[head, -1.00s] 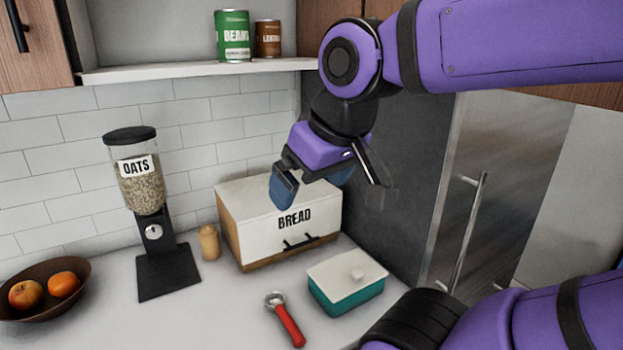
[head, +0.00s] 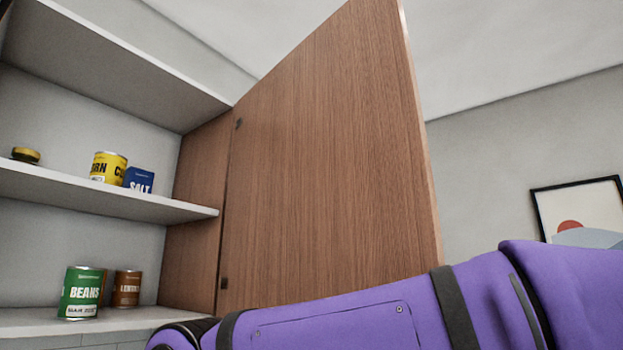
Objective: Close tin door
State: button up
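A wooden cabinet door (head: 320,160) stands wide open, hinged at the right side of the open cabinet. Inside the cabinet are tins: a green beans tin (head: 82,292) and a brown lentils tin (head: 126,288) on the bottom shelf, and a yellow corn tin (head: 108,167) on the middle shelf. My purple arm crosses the bottom of the view, in front of the door's lower part. My gripper is out of view, so its state is hidden.
A blue salt box (head: 140,179) and a small gold-lidded item (head: 26,155) are on the middle shelf (head: 100,192). A framed picture (head: 580,210) hangs on the wall at right. The space left of the door, before the shelves, looks clear.

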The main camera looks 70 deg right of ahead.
aim_at(331, 193)
jog(key=k+u, duration=0.2)
jog(key=u, duration=0.15)
jog(key=k+u, duration=0.15)
jog(key=u, duration=0.25)
jog(key=k+j+u, duration=0.1)
jog(key=u, duration=0.25)
jog(key=k+l+u, duration=0.1)
jog(key=k+u, duration=0.45)
jog(key=k+z, duration=0.25)
jog(key=k+l+z, duration=0.3)
jog(key=k+z, duration=0.15)
jog(key=z, duration=0.2)
jog(key=k+z, duration=0.1)
jog(key=z, duration=0.25)
jog(key=k+l+z, duration=0.1)
jog(key=z, duration=0.25)
jog(key=k+j+u, duration=0.1)
